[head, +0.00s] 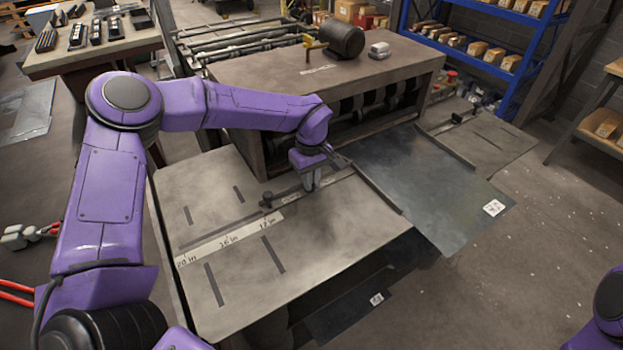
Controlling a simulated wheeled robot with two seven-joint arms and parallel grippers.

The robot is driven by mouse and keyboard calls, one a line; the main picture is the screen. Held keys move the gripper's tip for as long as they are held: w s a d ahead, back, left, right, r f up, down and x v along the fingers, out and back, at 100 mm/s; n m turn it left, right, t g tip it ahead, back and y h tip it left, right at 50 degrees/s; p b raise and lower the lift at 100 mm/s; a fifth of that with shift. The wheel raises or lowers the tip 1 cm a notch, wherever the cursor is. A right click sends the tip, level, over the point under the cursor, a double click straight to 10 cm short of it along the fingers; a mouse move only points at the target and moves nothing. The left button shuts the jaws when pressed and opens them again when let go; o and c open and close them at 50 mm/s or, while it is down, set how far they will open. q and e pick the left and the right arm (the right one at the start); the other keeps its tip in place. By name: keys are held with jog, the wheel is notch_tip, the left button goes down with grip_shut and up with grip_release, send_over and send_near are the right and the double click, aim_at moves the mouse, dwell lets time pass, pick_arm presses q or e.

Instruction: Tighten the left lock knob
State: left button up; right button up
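The left lock knob (267,198) looks like a small dark knob on the slotted ruler track of the left table wing (215,165). A thin dark bar runs from it to the right, toward my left gripper. My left gripper (312,186) points down at the track, just right of the knob and close to the machine's front. Its fingers are small and partly hidden by the wrist, so I cannot tell whether they are open or touch anything. My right gripper is out of view; only part of my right arm shows at the lower right.
The forming machine (420,62) with a motor (346,38) on top stands behind the track. A dark metal sheet (420,185) lies to the right, its corner past the edge. A similar knob (457,118) sits on the right wing. Blue shelves (520,70) stand behind.

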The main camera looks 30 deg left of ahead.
pick_arm(q)
grip_shut()
jog(key=shift+w+d+n, duration=0.1)
jog(key=shift+w+n, duration=0.05)
jog(key=shift+n, duration=1.3)
jog(key=shift+w+n, duration=0.1)
jog(key=shift+n, duration=1.35)
jog(key=o, duration=0.7)
grip_release()
jog(key=shift+r, duration=0.1)
